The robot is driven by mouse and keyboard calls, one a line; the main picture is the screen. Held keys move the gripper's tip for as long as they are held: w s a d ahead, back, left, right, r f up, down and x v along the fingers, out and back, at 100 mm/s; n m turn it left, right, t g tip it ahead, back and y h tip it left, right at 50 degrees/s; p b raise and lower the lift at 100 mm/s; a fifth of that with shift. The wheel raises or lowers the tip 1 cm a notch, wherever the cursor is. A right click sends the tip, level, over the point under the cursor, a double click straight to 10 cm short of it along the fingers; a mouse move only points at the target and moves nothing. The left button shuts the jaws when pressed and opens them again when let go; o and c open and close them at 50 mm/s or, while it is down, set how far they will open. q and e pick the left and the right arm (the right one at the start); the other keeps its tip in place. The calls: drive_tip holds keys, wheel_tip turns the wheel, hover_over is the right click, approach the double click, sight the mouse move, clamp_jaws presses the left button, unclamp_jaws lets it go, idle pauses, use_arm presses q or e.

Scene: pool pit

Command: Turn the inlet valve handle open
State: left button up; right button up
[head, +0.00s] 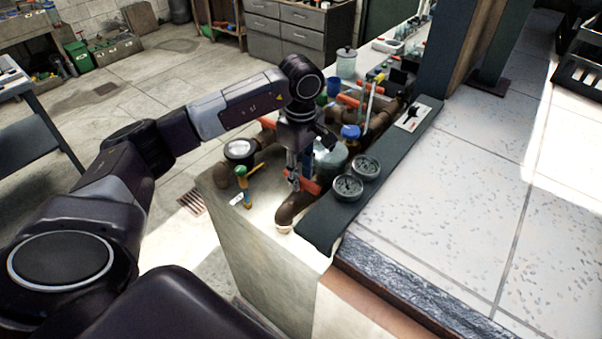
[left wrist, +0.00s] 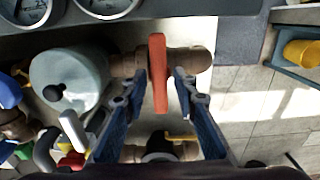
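A red valve handle (head: 309,186) sits on a brown pipe (head: 293,207) near the front end of the pipework on the ledge. No label shows whether it is the inlet one. In the left wrist view the handle (left wrist: 158,75) stands upright in the picture, across the pipe (left wrist: 190,62). My left gripper (head: 298,182) points down at it. In the left wrist view its blue fingers (left wrist: 159,76) are open, one on each side of the handle, with a gap showing on both sides. My right gripper is in neither view.
Two round gauges (head: 348,187) (head: 367,167) on a dark strip stand right of the handle. A grey-green rounded vessel (left wrist: 68,80) sits beside the pipe.

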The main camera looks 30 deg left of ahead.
use_arm(q)
drive_tip(key=shift+d, duration=0.1)
drive_tip(key=c, duration=0.5)
clamp_jaws()
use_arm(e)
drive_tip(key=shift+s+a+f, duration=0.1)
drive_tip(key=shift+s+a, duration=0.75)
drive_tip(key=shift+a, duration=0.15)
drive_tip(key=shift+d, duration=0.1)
